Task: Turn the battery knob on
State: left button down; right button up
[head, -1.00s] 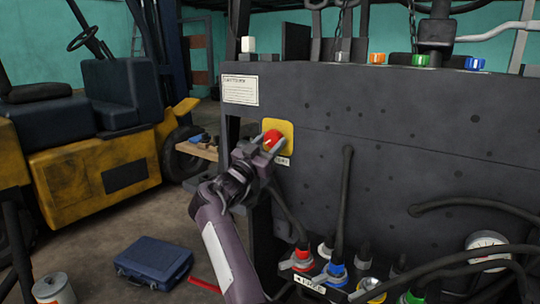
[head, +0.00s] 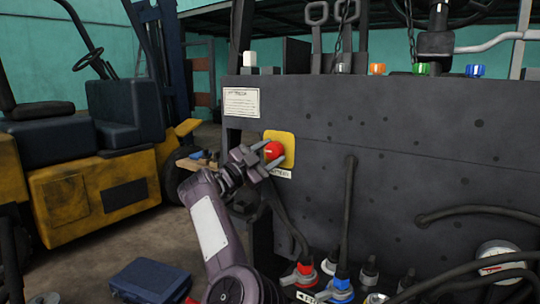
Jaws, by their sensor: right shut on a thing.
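The battery knob (head: 273,150) is red and sits on a yellow plate (head: 287,140) at the left part of the dark panel. A small label under the plate is partly readable. My right gripper (head: 269,162) reaches the knob from the lower left, with its fingers on either side of it, shut on it. The knob's exact turn angle is hard to tell. My left gripper is not in view.
The dark panel (head: 400,150) fills the right side. Red and blue connectors (head: 340,283) and cables stand below it. A white notice (head: 241,102) is above the plate. A blue case (head: 150,281) lies on the floor; a yellow forklift (head: 85,195) stands at left.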

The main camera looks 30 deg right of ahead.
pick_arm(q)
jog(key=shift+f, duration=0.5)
pick_arm(e)
jog(key=shift+m, duration=0.5)
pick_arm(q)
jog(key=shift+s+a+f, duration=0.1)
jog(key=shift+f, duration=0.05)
pick_arm(e)
jog(key=o, duration=1)
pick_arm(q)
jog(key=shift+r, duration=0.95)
pick_arm(e)
jog(key=w+v, duration=0.1)
jog(key=v, duration=0.6)
jog(key=shift+s+a, duration=0.45)
